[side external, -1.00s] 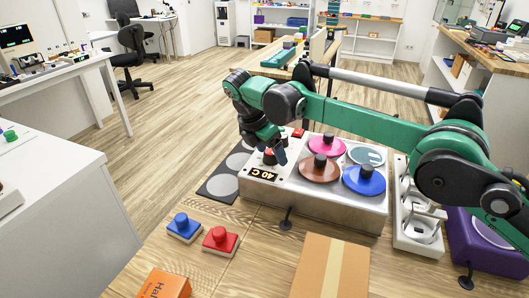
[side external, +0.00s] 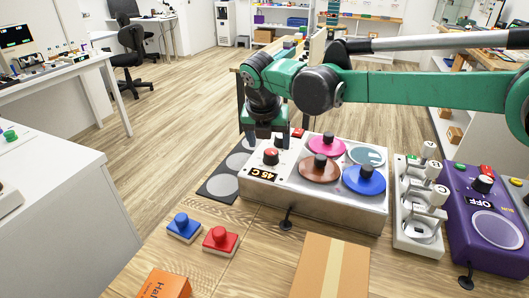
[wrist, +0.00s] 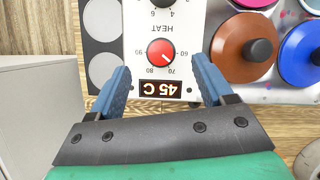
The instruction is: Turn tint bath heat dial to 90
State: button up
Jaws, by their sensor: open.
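The heat dial is a red knob (wrist: 160,51) on the white panel, marked HEAT, with 60, 70, 80 and 90 around it. Its white pointer aims toward about 70. The display below it (wrist: 162,88) reads 45 C. In the side view the red knob (side external: 271,156) is at the left end of the tint bath (side external: 330,203), just below my gripper (side external: 266,138). In the wrist view my gripper (wrist: 161,68) is open, with one blue finger on each side of the dial and clear space between them and the knob.
A second, black dial (wrist: 162,2) is beyond the heat dial. Brown (side external: 319,172) and blue (side external: 364,181) lids with black knobs are to the right. A white lever unit (side external: 418,205) and a purple device (side external: 478,222) stand further right. Red (side external: 220,239) and blue (side external: 184,227) buttons are in front.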

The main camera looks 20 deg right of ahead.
jog(key=shift+d+v, duration=0.25)
jog(key=shift+v, duration=0.75)
jog(key=s+d+r+m+t+y, duration=0.15)
jog(key=s+d+r+m, duration=0.5)
jog(key=m, duration=0.65)
jog(key=shift+s+d+f+m+t+y, duration=0.3)
jog(key=shift+s+d+f+m, duration=0.8)
jog(key=shift+s+m, duration=1.3)
jog(key=shift+s+d+f+m+t+y, duration=0.15)
jog(key=shift+s+d+f+m+t, duration=0.25)
jog(key=shift+s+d+f+m, duration=1.75)
jog(key=shift+s+d+r+m+t+y, duration=0.35)
jog(key=shift+s+m, duration=1.15)
jog(key=shift+m, duration=2.15)
